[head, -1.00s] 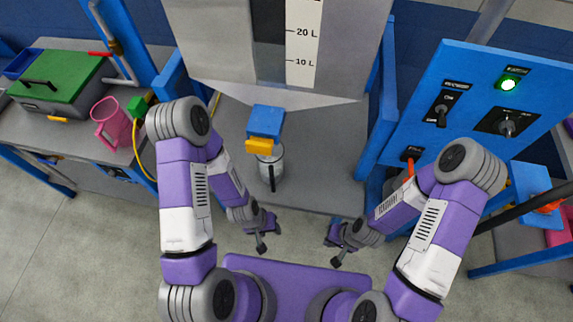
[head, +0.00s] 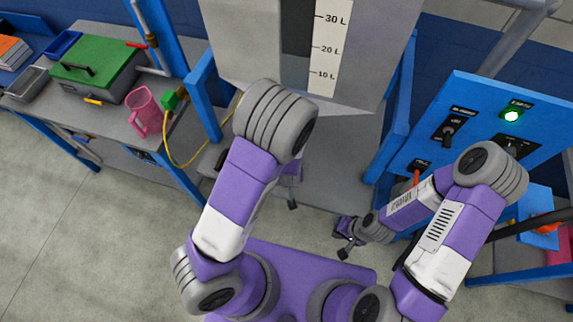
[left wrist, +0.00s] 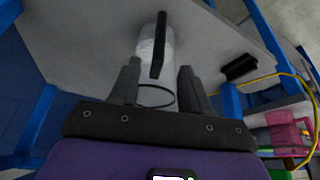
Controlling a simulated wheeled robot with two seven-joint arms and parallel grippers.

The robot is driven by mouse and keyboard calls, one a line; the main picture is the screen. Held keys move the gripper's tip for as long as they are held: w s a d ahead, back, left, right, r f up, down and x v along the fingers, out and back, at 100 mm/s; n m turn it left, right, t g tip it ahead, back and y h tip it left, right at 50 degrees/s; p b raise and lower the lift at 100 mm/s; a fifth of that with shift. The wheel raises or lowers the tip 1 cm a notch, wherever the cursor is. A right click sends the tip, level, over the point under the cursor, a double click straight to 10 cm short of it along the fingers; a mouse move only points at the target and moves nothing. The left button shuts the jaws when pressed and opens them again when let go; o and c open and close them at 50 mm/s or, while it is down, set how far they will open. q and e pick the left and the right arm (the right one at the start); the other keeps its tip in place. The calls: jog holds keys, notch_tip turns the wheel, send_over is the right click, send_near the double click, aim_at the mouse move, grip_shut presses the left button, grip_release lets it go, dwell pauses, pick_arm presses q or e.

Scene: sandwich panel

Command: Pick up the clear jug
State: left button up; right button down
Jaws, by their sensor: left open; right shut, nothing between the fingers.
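The clear jug (left wrist: 146,48) with its dark handle stands on the grey surface in the left wrist view. Its open rim faces my left gripper. My left gripper (left wrist: 160,70) is open, with its two fingers on either side of the jug in the picture and nothing held. Whether the fingers reach beside the jug or stop short of it, I cannot tell. In the head view my left arm hides the jug and most of the left gripper. My right gripper (head: 347,246) is shut and empty, low and in front of the grey platform.
A tank with a litre scale (head: 326,50) stands above the grey platform (head: 330,170). A blue control panel (head: 470,110) is at the right. A pink jug (head: 147,110) and a green-lidded box (head: 98,66) sit on the left bench. A yellow hose (head: 180,162) hangs beside it.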

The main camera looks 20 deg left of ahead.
pick_arm(q)
jog(key=b+x, duration=0.1)
jog(key=x, duration=0.7)
jog(key=shift+d+f, duration=0.1)
grip_shut()
